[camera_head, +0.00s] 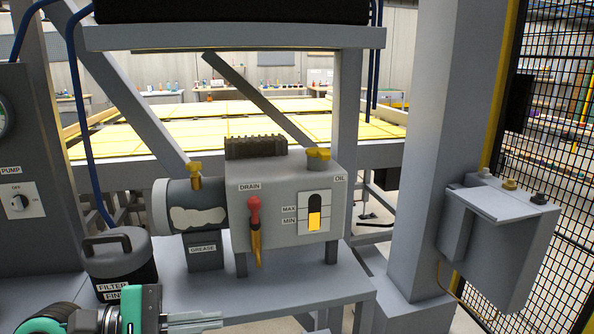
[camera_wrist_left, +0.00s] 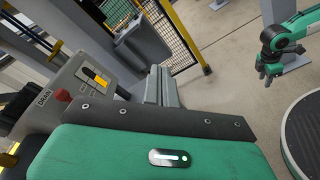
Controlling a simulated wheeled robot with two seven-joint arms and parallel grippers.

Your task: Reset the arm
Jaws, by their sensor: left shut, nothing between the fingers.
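My left gripper (camera_head: 208,321) is at the bottom of the head view, in front of the pump bench. Its grey fingers point right, lie together and hold nothing. The fingers also show in the left wrist view (camera_wrist_left: 162,86), beyond the green wrist housing. My right arm shows at the upper right of the left wrist view, with its dark gripper (camera_wrist_left: 268,70) hanging over the floor, apart from the machine. It is too small to tell how its fingers stand. The head view does not show the right gripper.
A grey pump unit (camera_head: 285,199) with a red-knobbed drain lever (camera_head: 254,205) stands on the bench (camera_head: 285,285) just beyond my left gripper. A filter canister (camera_head: 118,262) stands left. A grey post (camera_head: 428,150) and a box (camera_head: 500,235) stand right, by a mesh fence (camera_head: 560,120).

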